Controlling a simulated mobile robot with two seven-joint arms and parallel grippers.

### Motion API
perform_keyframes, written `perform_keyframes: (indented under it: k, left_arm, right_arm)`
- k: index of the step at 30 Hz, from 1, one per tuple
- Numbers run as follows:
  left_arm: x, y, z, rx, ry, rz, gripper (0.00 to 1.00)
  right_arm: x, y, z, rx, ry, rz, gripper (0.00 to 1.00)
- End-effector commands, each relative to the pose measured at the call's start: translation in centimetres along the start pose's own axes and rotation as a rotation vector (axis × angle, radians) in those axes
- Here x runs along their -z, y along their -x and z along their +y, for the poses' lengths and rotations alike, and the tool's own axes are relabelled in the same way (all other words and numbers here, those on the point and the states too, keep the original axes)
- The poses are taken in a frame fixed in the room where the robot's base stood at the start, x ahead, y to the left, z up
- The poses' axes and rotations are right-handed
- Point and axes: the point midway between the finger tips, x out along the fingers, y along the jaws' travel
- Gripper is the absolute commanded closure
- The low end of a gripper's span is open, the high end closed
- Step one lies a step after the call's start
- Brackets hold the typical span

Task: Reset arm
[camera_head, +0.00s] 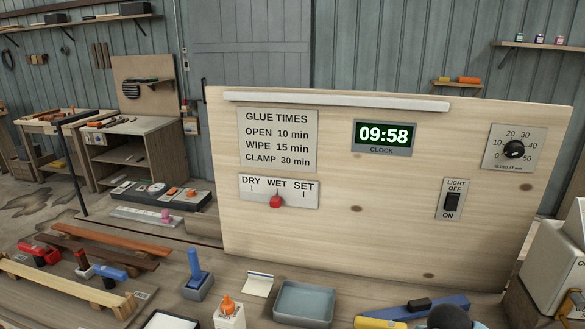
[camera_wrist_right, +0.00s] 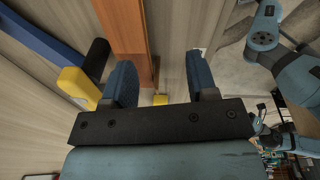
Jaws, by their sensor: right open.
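My right gripper (camera_wrist_right: 163,78) shows in the right wrist view, its two dark blue fingers apart. A reddish-brown wooden strip (camera_wrist_right: 128,35) runs from the top of that view to behind the left finger; I cannot tell whether it touches. No object is visibly clamped between the fingers. Neither gripper shows in the head view. Teal arm links (camera_wrist_right: 292,75) of mine show at the right of the wrist view, but no left gripper can be made out.
A blue tray (camera_head: 304,303), a glue bottle (camera_head: 229,308) and a blue and yellow clamp (camera_head: 415,310) lie at the front. The clamp's yellow part (camera_wrist_right: 77,85) shows left of the fingers.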

Motion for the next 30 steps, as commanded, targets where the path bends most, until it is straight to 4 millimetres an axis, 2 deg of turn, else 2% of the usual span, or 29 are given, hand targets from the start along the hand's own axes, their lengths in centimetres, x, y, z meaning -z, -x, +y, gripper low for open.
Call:
perform_keyframes:
  k: [1, 6, 10, 15, 26, 27, 30]
  left_arm:
    - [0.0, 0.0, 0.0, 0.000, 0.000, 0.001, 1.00]
    - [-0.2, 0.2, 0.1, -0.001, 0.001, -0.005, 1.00]
    - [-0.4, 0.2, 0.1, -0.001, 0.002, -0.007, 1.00]
    - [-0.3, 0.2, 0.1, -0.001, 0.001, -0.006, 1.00]
    - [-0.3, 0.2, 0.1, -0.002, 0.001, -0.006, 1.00]
    - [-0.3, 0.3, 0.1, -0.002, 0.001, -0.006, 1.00]
    - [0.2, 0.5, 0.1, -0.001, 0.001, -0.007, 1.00]
  right_arm:
    - [1.4, -0.7, -2.2, -0.005, -0.050, 0.029, 0.47]
    - [4.0, -1.2, -8.6, -0.060, -0.326, 0.104, 0.47]
    - [4.1, -0.6, -13.1, -0.100, -0.581, 0.143, 0.47]
    - [2.8, 0.7, -17.3, -0.144, -0.867, 0.151, 0.47]
    - [-1.1, 3.5, -23.4, -0.226, -1.286, 0.106, 0.47]
    - [-1.4, 3.6, -23.8, -0.238, -1.314, 0.104, 0.47]
    - [-0.7, 2.1, -22.2, -0.275, -1.282, 0.171, 0.47]
